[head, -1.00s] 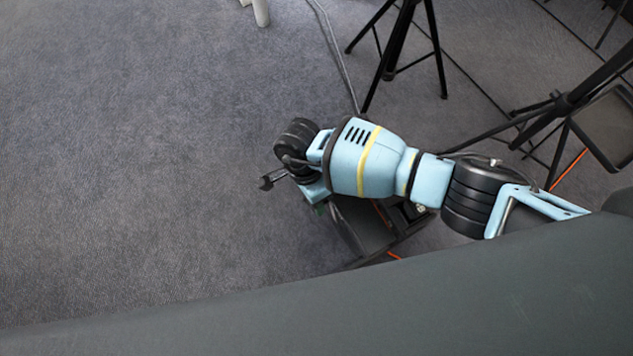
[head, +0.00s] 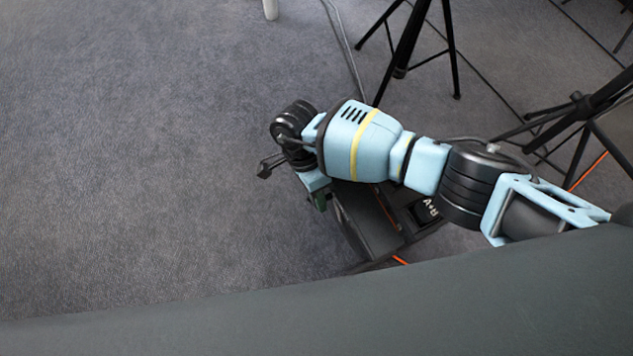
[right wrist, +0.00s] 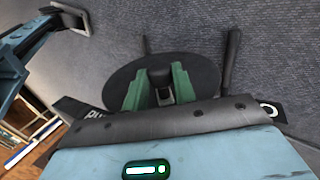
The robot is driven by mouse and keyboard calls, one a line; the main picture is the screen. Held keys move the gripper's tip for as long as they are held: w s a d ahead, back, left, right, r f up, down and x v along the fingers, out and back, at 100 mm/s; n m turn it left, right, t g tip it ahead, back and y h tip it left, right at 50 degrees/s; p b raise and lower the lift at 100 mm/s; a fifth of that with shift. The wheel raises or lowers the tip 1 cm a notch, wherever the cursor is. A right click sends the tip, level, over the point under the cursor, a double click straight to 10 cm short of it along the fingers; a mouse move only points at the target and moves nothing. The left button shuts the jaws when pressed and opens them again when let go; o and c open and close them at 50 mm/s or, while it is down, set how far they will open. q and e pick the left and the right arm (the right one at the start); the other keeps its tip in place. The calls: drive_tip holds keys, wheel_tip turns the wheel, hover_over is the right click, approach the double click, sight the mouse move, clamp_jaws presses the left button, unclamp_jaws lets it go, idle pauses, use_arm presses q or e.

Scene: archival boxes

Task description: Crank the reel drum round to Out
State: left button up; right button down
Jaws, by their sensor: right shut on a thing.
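In the right wrist view the reel drum shows as a dark round disc (right wrist: 118,84). My right gripper (right wrist: 159,78) has green fingers, shut on a dark knob-like crank handle (right wrist: 160,73) in front of the disc. I cannot read an Out mark or the drum's angle. My left gripper is in neither view.
A dark case with white lettering (head: 425,209) lies beside the drum, under my right arm. Black tripod legs (head: 408,45) stand at the top, with more at the right (head: 575,110). A grey cable (head: 347,50) runs along the floor. The carpet at left is clear.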

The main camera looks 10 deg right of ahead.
drive_tip(key=c, duration=1.1)
unclamp_jaws()
drive_tip(key=shift+p+v, duration=1.25)
drive_tip(key=shift+v, duration=2.65)
drive_tip(key=shift+c, duration=0.3)
